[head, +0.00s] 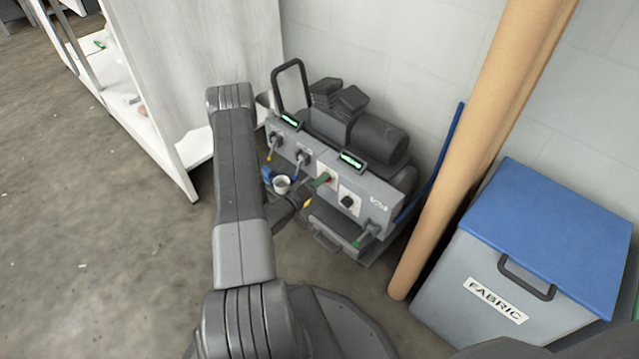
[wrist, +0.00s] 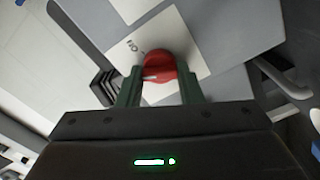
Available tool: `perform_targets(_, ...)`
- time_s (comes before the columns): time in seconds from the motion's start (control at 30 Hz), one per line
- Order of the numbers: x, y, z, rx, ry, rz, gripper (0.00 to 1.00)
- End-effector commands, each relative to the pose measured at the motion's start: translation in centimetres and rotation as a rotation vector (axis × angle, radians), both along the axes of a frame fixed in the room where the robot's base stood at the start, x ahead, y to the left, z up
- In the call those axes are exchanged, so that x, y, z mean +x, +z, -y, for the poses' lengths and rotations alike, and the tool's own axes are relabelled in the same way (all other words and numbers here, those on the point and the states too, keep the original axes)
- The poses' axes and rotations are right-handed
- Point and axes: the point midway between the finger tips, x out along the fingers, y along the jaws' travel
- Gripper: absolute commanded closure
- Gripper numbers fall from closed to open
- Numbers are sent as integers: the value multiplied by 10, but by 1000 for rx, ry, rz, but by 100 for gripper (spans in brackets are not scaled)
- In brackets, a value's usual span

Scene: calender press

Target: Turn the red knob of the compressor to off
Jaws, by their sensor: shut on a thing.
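The compressor (head: 372,190) is a grey panelled machine with a dark motor on top, standing against the wall. Its red knob (wrist: 158,64) sits on a white label plate (wrist: 190,35) in the wrist view. A white mark on the knob's face points to the left of that picture. Black lettering, partly readable as "ON", is printed left of the knob. My gripper (wrist: 159,74) has its green fingers on both sides of the knob and is shut on it.
A tan roll (head: 480,150) leans right of the compressor, beside a blue-lidded fabric bin (head: 550,235). A white shelf unit (head: 190,75) stands left. The floor at left is clear.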

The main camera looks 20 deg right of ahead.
Motion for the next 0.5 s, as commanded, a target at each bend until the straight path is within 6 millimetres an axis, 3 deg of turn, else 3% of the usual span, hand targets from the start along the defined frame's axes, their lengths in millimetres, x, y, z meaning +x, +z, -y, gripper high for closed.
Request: perform_targets(0.5,1,-2,0,-151,1,-366,90)
